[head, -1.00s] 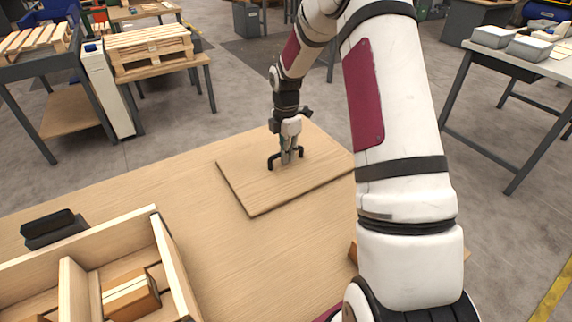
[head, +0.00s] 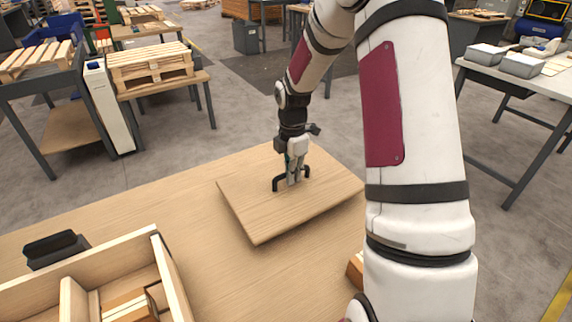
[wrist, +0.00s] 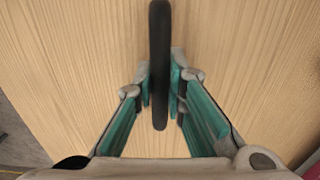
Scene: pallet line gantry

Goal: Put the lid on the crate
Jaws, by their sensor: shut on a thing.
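The lid (head: 258,211) is a flat wooden board with a black bar handle (head: 278,184). It appears to be slightly above the wooden table, roughly level. My gripper (head: 293,180) is shut on the handle from above. In the wrist view, the teal-lined fingers (wrist: 161,88) close on both sides of the dark handle (wrist: 159,30), with the lid's wood grain (wrist: 75,65) below. The open crate (head: 172,280) is at the lower left, partly cut off by the frame. It has a divider and a cardboard box (head: 122,306) inside.
A black object (head: 55,248) sits on the table behind the crate. A small wooden or cardboard piece (head: 355,268) is partly hidden by my arm. Bare table (head: 225,275) lies between crate and lid. Side benches with pallets (head: 150,65) and grey bins (head: 522,64) stand apart.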

